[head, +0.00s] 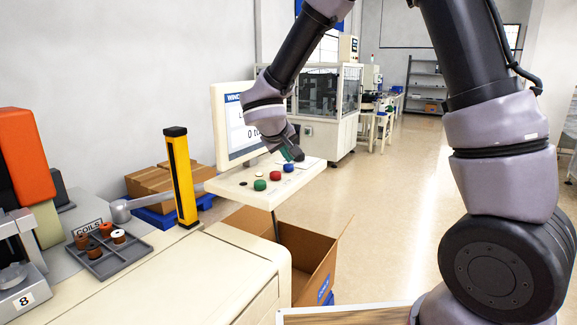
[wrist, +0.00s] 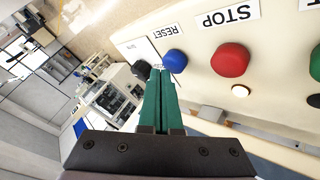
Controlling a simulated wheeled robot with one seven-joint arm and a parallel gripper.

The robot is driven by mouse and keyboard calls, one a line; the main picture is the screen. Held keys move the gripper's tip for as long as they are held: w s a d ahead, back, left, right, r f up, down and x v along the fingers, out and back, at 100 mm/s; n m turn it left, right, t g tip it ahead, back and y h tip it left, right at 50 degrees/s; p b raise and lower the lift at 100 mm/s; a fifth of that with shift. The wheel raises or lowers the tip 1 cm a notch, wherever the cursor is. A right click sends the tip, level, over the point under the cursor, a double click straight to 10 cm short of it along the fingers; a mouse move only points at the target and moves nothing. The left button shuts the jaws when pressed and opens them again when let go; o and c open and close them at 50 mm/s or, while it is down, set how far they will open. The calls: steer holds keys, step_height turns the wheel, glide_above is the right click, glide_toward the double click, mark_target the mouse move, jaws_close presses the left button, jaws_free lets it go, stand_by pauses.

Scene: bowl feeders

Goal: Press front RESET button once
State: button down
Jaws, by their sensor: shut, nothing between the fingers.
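The RESET button is a blue dome on the cream control panel. In the head view the blue button (head: 288,168) is at the right of the button row, just below my gripper (head: 294,155). In the wrist view the RESET button (wrist: 175,60) sits beside its upside-down RESET label (wrist: 165,33). My gripper (wrist: 161,76) has green fingers, closed together and empty. Their tips appear just short of the blue button and slightly left of its middle in the wrist view. I cannot tell whether they touch it.
A red STOP button (wrist: 230,60) and a green button (head: 260,184) sit along the same panel. A black knob (wrist: 142,69) is left of the fingertips. A monitor (head: 233,125) stands behind the panel. A yellow post (head: 181,175) and an open carton (head: 312,262) are nearby.

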mark_target(288, 166)
steer(key=shift+f, duration=0.75)
stand_by(0.8)
steer(key=shift+r, duration=1.2)
steer(key=shift+r, duration=0.1)
steer(key=shift+r, duration=2.4)
